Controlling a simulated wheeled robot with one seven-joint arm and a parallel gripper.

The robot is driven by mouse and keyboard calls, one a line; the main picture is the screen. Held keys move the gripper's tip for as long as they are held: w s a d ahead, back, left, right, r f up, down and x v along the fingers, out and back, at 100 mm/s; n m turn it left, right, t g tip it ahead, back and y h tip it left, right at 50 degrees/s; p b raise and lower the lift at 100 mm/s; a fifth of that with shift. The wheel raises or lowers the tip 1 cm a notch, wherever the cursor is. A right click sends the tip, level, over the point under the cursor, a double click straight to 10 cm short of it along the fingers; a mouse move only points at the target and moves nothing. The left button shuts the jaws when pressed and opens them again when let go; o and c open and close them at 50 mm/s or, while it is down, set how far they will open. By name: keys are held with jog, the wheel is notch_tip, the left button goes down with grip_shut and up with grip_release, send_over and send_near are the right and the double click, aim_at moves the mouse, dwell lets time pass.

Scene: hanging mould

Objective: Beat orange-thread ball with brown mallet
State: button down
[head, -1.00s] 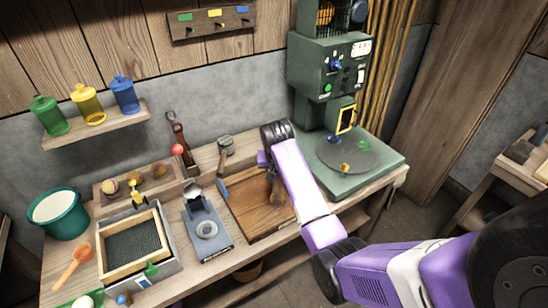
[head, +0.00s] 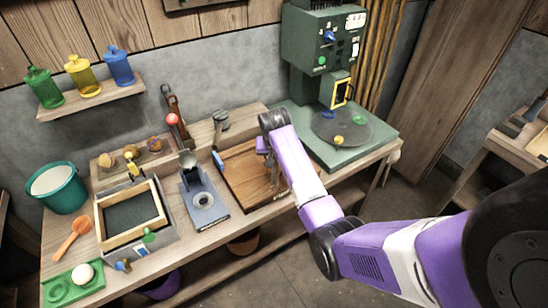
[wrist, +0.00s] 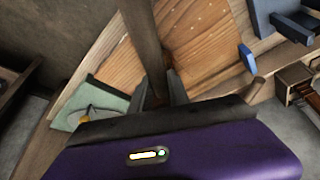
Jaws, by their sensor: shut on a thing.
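My gripper (head: 268,158) is over the brown wooden board (head: 238,190) in the middle of the bench. In the wrist view its fingers (wrist: 162,95) are shut on a long brown wooden bar (wrist: 143,40), which looks like part of the brown mallet. The mallet's head cannot be made out. Several small balls, one at the left (head: 108,161), one in the middle (head: 131,152) and one at the right (head: 155,145), sit on a wooden holder at the back left. Their thread colours are too small to tell surely, so I cannot single out the orange-thread ball.
A green press (head: 330,60) with a round plate stands right of the board. A blue-grey stand (head: 207,208), a framed screen tray (head: 130,215) and a teal bucket (head: 57,188) are to the left. A grey-headed tool (head: 221,118) stands behind the board.

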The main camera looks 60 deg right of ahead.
dwell(0.3)
jog(key=shift+f+b, duration=1.15)
jog(key=shift+f, duration=0.9)
notch_tip(320, 180, up, 4)
jog(key=p, duration=0.4)
jog(key=shift+r, duration=0.2)
jog(key=shift+f, duration=0.1)
jog(key=shift+f, duration=0.1)
jog(key=shift+f+b, duration=1.15)
jog(key=shift+f, duration=0.8)
notch_tip(320, 180, up, 4)
jog(key=p, duration=0.4)
jog(key=shift+r, duration=0.15)
jog(key=shift+f, duration=0.25)
